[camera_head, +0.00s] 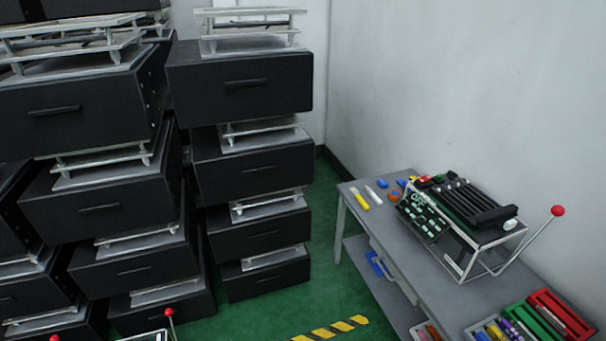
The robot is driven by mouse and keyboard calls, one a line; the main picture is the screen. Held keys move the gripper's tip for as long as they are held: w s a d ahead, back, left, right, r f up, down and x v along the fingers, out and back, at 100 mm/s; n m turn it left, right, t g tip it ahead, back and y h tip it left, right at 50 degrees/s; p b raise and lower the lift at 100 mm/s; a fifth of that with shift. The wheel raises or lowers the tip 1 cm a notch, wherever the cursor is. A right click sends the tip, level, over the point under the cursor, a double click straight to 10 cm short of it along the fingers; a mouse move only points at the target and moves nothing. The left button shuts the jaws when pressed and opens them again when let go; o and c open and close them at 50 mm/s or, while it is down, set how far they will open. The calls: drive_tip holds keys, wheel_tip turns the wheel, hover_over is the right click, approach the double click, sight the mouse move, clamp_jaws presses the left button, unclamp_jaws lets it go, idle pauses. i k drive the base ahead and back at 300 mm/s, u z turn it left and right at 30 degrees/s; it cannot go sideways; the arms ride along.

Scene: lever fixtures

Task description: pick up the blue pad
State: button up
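Small blue items lie near the far left corner of the grey table. One blue piece (382,184) lies beside a white marker-like object, and another small blue piece (401,182) is just to its right. A further blue item (376,264) sits low under the tabletop, partly hidden by the table frame. I cannot tell which of these is the blue pad. My gripper is not in view.
The grey table (421,243) holds a metal-framed fixture (468,215) with a red-knobbed lever (530,238), pens, and green (533,318) and red (563,313) trays. Black drawer units (238,90) are stacked at left. Green floor (325,230) is open between them.

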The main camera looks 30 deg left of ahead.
sight(381, 183)
drive_tip(key=u, duration=0.5)
drive_tip(key=i, duration=0.6)
drive_tip(key=u, duration=0.5)
